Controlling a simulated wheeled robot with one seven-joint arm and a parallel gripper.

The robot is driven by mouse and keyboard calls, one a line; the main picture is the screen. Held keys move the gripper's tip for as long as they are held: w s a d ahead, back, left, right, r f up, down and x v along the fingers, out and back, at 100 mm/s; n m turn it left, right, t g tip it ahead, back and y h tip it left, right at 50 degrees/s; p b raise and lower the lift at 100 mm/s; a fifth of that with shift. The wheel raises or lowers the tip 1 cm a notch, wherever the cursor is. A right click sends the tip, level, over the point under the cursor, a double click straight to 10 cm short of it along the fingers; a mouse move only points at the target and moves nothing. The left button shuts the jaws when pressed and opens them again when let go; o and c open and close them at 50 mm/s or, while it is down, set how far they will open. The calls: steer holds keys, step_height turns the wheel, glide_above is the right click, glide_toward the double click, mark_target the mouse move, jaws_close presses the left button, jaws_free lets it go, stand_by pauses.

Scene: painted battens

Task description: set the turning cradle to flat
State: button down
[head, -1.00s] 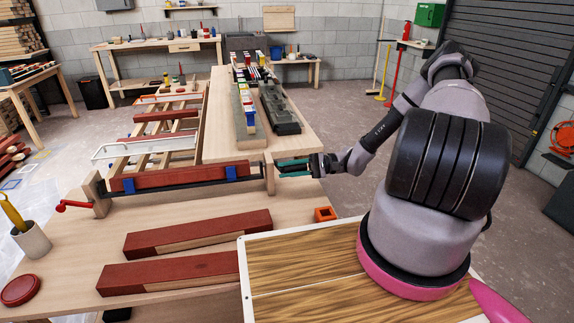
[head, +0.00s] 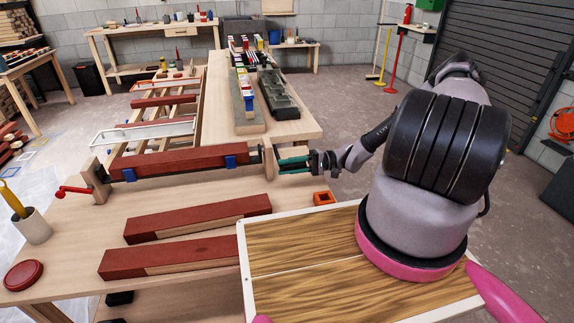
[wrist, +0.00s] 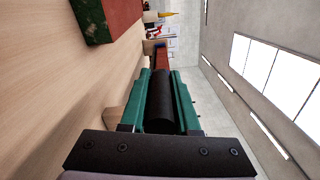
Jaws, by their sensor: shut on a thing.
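The turning cradle (head: 128,175) is a long dark bar with blue clips between wooden posts on the bench. It carries a red batten (head: 180,160); its top and front faces show, and I cannot tell its exact tilt. A red crank (head: 73,190) sticks out at the cradle's left end. My gripper (head: 293,165) is at the right end, its green fingers shut on the black handle. In the wrist view the black round handle (wrist: 160,100) lies between the green fingers, with the red batten beyond it.
Two red-and-bare battens (head: 197,218) lie on the bench in front of the cradle. An orange square block (head: 323,198) sits by the bench's right edge. A rack (head: 165,115) with battens and a white wire tray stands behind. A cup (head: 32,226) stands at left.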

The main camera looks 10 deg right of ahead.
steer(key=shift+d+f, duration=0.1)
steer(key=shift+f, duration=0.1)
stand_by(0.4)
steer(key=c, duration=0.7)
jaws_free()
steer(key=shift+o, duration=0.2)
steer(key=d, duration=1)
steer(key=shift+d, duration=0.4)
steer(key=shift+r, duration=0.1)
